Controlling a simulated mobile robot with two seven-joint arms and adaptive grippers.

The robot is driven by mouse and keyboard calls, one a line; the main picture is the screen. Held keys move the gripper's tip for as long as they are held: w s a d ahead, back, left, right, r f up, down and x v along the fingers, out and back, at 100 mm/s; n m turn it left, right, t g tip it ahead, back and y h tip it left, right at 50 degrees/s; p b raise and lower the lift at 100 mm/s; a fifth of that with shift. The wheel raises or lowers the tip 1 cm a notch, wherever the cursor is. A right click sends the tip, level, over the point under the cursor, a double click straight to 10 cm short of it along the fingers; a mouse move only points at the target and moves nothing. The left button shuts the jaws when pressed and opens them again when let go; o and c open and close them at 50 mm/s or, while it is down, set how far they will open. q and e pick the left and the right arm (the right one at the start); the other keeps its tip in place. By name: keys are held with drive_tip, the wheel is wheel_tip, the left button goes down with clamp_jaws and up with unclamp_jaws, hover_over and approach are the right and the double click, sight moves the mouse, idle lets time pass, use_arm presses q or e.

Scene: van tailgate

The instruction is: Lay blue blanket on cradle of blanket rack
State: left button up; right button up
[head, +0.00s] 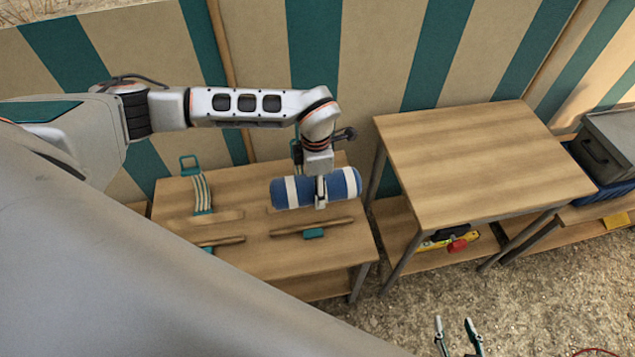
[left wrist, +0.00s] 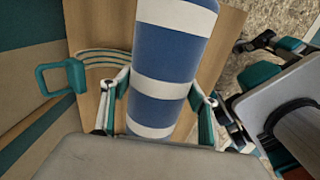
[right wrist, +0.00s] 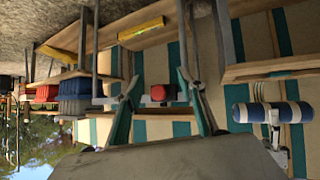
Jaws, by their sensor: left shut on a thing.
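The blue blanket (head: 345,183) is a roll with white bands. My left gripper (head: 320,190) is shut on it around its middle and holds it level over the right part of the low wooden table. In the left wrist view the blanket (left wrist: 165,50) lies between the two fingers (left wrist: 160,108). The blanket rack shows as wooden rails (head: 322,226) with teal fittings below the blanket; the blanket and gripper hide part of it. I cannot tell whether the blanket touches the rails. My right gripper (head: 456,335) is open and empty, low at the front; its spread fingers show in the right wrist view (right wrist: 158,82).
A teal-handled strap piece (head: 200,187) and more wooden rails (head: 205,219) are on the left of the low table (head: 335,258). A taller table (head: 480,155) with a clear top stands to the right. Its lower shelf holds a red and yellow item (head: 458,244). A striped wall is behind.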

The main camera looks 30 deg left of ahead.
use_arm(q)
drive_tip(key=shift+f+b, duration=0.85)
drive_tip(key=shift+f, duration=0.35)
wheel_tip(320, 180, down, 2)
drive_tip(key=shift+f+b, duration=0.2)
drive_tip(key=shift+b, duration=0.55)
drive_tip(key=shift+f+b, duration=0.55)
drive_tip(key=shift+f, duration=1.65)
use_arm(e)
drive_tip(key=shift+w+d+f, duration=0.1)
drive_tip(key=shift+d+f, duration=0.15)
drive_tip(key=shift+f, duration=0.55)
drive_tip(key=shift+w+d+f, duration=0.1)
drive_tip(key=shift+d+f, duration=0.15)
drive_tip(key=shift+f, duration=0.55)
use_arm(q)
drive_tip(key=o, duration=1.4)
drive_tip(key=shift+o, duration=0.4)
use_arm(e)
drive_tip(key=shift+s, duration=0.1)
